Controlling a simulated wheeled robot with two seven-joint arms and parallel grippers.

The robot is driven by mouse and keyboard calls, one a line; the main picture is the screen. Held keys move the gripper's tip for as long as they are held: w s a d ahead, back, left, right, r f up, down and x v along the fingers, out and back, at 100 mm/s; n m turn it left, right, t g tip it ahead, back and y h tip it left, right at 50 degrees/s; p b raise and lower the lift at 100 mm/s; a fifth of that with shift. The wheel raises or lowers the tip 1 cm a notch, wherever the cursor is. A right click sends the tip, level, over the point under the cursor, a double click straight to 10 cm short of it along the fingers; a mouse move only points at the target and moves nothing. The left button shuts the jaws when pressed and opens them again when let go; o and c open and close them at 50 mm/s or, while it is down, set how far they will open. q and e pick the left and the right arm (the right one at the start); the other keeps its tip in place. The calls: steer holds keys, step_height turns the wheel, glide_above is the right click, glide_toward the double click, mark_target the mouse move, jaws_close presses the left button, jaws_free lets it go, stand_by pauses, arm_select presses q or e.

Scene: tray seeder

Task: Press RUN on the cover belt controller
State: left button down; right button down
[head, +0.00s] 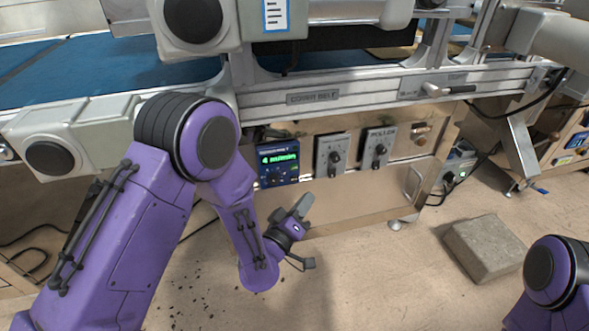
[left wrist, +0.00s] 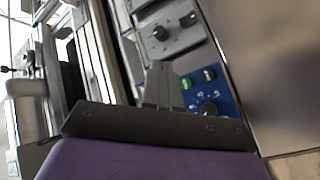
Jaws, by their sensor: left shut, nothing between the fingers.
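The controller (head: 279,164) is a blue box with a small screen bearing green lettering too small to read. It sits on the panel under the belt, below and left of the "COVER BELT" plate (head: 312,97). My left gripper (head: 304,203) is shut and empty, just below and right of the controller in the head view. Its fingers (left wrist: 159,75) partly cover the controller's edge. My right gripper is out of view.
Two grey knob boxes (head: 332,155) (head: 379,147) stand right of the controller, the farther one labelled "ROLLER". A metal rail (head: 370,89) overhangs the panel. A grey block (head: 484,248) lies on the floor at right. The floor before the panel is mostly clear.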

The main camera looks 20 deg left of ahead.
arm_select(q)
steer(key=shift+w+a, duration=0.8)
steer(key=shift+w, duration=0.35)
steer(key=shift+w+a, duration=0.85)
steer(key=shift+w, duration=0.35)
steer(key=shift+w+a, duration=0.8)
steer(key=shift+w, duration=0.35)
steer(key=shift+w+a, duration=0.25)
steer(key=shift+w, duration=0.1)
steer(key=shift+w+a, duration=0.2)
steer(key=shift+w, duration=0.1)
steer(key=shift+s+d+p, duration=0.35)
steer(key=shift+s+d, duration=0.1)
steer(key=shift+s, duration=0.2)
steer(key=shift+s+d, duration=0.7)
steer(key=shift+s, duration=0.35)
steer(key=shift+s+d, duration=0.7)
steer(key=shift+s, duration=0.35)
